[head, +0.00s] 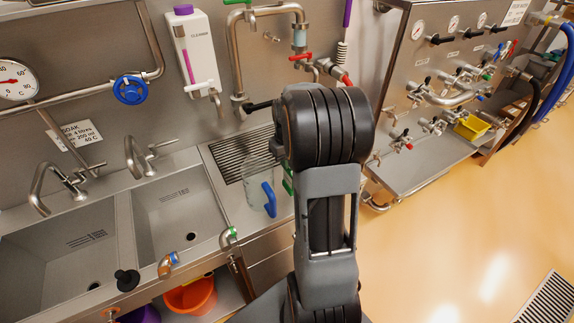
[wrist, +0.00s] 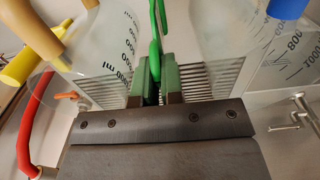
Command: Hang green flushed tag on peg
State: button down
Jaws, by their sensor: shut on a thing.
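In the wrist view my gripper (wrist: 156,72) has its two green-padded fingers close together on a thin green piece, which I take to be the green flushed tag (wrist: 158,22). The tag stands up from between the fingertips, seen nearly edge-on, so its face and lettering do not show. In the head view my arm hides the gripper. A small green piece shows beside the arm, and I cannot tell if it is the tag. I cannot make out the peg in either view.
Clear graduated jugs stand close on both sides of my gripper, one at left (wrist: 105,45) and one at right (wrist: 225,30). A jug with a blue handle (head: 269,199) stands by the drain grate (head: 232,158). Two sinks lie left; a valve panel (head: 440,60) stands right.

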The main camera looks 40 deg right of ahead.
aim_at(288, 176)
jog(key=shift+f, duration=1.1)
jog(key=shift+f, duration=0.15)
jog(key=shift+f, duration=0.15)
jog(key=c, duration=1.3)
grip_release()
jog(key=shift+o, duration=0.2)
